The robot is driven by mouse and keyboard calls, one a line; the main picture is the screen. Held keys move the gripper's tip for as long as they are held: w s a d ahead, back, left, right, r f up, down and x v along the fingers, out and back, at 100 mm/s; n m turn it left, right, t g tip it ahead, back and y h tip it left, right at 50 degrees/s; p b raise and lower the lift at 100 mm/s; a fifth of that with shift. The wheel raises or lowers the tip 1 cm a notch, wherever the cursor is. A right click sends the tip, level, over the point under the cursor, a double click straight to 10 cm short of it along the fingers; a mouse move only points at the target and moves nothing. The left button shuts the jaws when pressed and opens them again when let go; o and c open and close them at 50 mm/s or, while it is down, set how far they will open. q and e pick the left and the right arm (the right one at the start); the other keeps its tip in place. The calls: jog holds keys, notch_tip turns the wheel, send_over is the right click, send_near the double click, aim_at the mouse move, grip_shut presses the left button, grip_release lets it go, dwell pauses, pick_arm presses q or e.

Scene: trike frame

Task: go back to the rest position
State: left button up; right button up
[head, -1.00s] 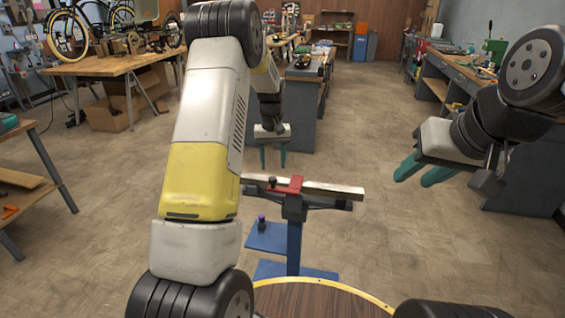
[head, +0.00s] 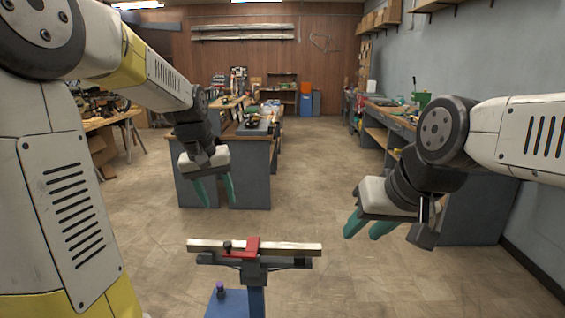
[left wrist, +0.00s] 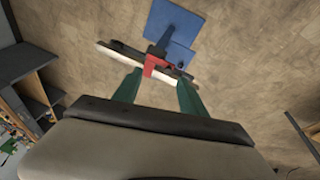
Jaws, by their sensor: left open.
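My left gripper (head: 216,195) is open and empty. It hangs in the air, fingers down, above and left of the work stand in the head view. Its two green fingers (left wrist: 188,98) stand apart in the left wrist view, with the stand beyond them. My right gripper (head: 366,229) is in the air to the right, its green fingers apart with nothing between them. Neither gripper touches the stand.
The stand's blue base (head: 229,305) rests on the floor and holds a small dark item (head: 220,289). A grey workbench (head: 247,172) stands behind. Another bench (head: 465,215) runs along the right wall. The floor (head: 310,190) between them is clear.

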pick_arm(q)
jog(key=s+d+r+m+t, duration=0.1)
jog(key=s+r, duration=0.1)
jog(key=s, duration=0.7)
jog(key=s+d+r+m+t, duration=0.1)
jog(key=s+r+t, duration=0.1)
jog(key=s, duration=0.8)
jog(key=shift+s+d+h, duration=0.2)
jog(key=shift+d+h, duration=0.05)
jog(key=shift+h, duration=0.15)
